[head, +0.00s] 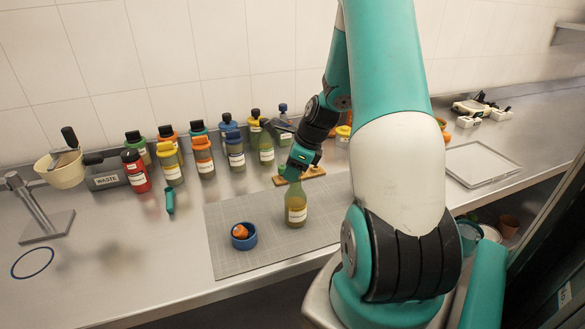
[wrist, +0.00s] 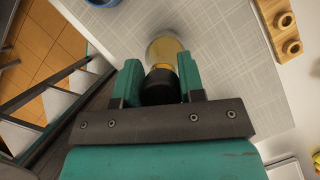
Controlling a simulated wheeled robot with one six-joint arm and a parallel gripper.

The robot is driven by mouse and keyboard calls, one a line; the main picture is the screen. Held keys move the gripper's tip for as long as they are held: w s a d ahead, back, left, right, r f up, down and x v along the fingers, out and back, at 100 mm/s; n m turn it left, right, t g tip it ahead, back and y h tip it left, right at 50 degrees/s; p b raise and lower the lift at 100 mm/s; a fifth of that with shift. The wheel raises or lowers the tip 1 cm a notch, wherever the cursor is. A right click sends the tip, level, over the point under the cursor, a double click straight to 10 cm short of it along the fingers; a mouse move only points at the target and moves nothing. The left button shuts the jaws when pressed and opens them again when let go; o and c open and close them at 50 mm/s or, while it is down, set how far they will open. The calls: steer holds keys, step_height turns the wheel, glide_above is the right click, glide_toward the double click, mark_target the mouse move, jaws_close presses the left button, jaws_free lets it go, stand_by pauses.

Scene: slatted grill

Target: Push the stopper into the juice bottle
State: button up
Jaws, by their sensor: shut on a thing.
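The juice bottle (head: 296,210), yellowish with a white label, stands upright on the grey mat. My gripper (head: 298,165) is directly over its neck, pointing down. In the wrist view my gripper (wrist: 160,80) has its teal fingers on either side of a dark round stopper (wrist: 157,88) and is shut on it. The bottle's yellow body (wrist: 165,48) shows just beyond the stopper. The fingers hide the bottle's mouth, so I cannot tell whether the stopper is in it or only above it.
A blue dish (head: 253,240) with an orange item (head: 240,231) is left of the bottle. A wooden block with holes (head: 312,173) lies behind it. Several labelled bottles (head: 204,155) stand along the wall. The grey mat (head: 225,262) is otherwise mostly clear.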

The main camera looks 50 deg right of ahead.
steer(key=shift+f+b, duration=0.4)
steer(key=shift+f, duration=0.6)
steer(key=o, duration=1)
steer(key=shift+r, duration=0.1)
steer(key=b+v, duration=0.2)
steer(key=v, duration=1.5)
steer(key=shift+s+r, duration=0.1)
steer(key=shift+r, duration=0.05)
